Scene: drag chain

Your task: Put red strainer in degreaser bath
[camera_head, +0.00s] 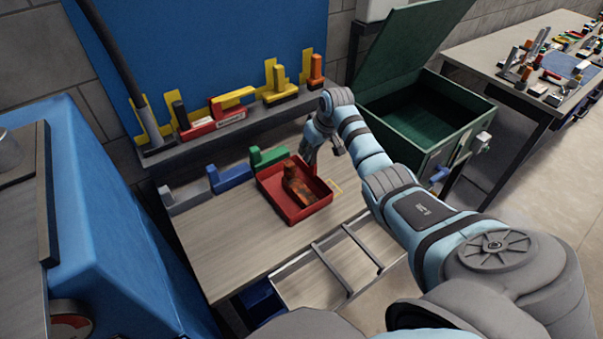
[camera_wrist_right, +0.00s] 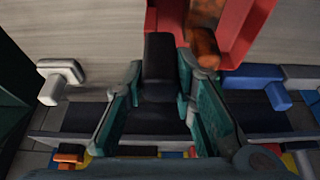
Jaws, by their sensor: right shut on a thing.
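The red strainer (camera_head: 308,211) is a shallow red tray on the wooden bench, with a rusty brown part (camera_head: 297,184) lying in it. In the right wrist view the red strainer (camera_wrist_right: 238,40) is at the top, behind a dark upright handle piece (camera_wrist_right: 160,55). My right gripper (camera_head: 325,148) is at the strainer's back right corner, and its fingers (camera_wrist_right: 160,80) are closed around the dark handle piece. The degreaser bath (camera_head: 432,112) appears to be the green tank to the right, with its lid (camera_head: 415,38) raised open. My left gripper is not in view.
Green (camera_head: 268,156), blue (camera_head: 230,177) and grey (camera_head: 185,197) pieces stand in a row left of the strainer. A shelf (camera_head: 240,118) with yellow, red and orange parts is behind. An open drawer (camera_head: 325,278) juts out in front. The bench's left front is clear.

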